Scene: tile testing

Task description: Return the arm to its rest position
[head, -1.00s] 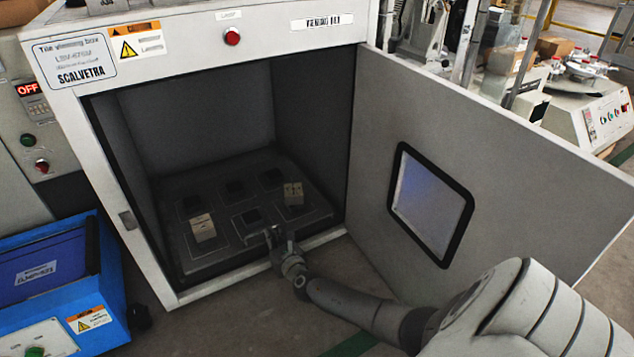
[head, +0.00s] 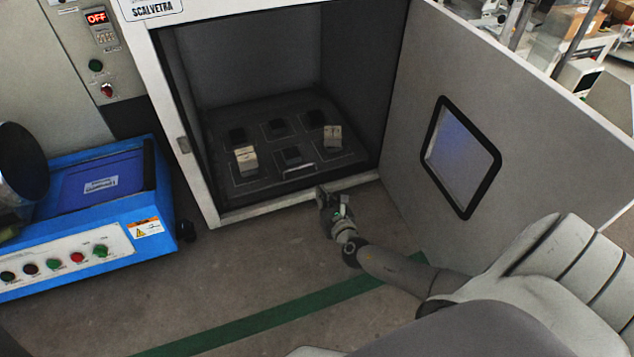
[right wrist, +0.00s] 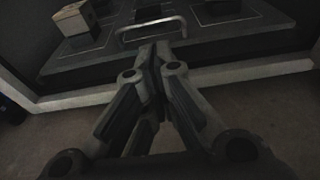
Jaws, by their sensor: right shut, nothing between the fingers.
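My right gripper (head: 328,194) is shut and empty. In the head view it is just outside the front sill of the open viewing box (head: 300,200), over the floor. In the right wrist view its closed fingertips (right wrist: 153,50) point toward the box and appear just below a metal handle (right wrist: 152,28) on the dark tray (right wrist: 215,42). The tray (head: 235,188) lies inside the box. Two pale blocks sit on it, one at the left (head: 246,160) and one at the right (head: 332,137). My left gripper is not in view.
The box door (head: 540,130) stands open to the right, close to my right arm. A blue machine (head: 130,195) with a row of buttons stands at the left. A control panel (head: 103,30) reads OFF. The floor in front is clear, with a green stripe (head: 270,318).

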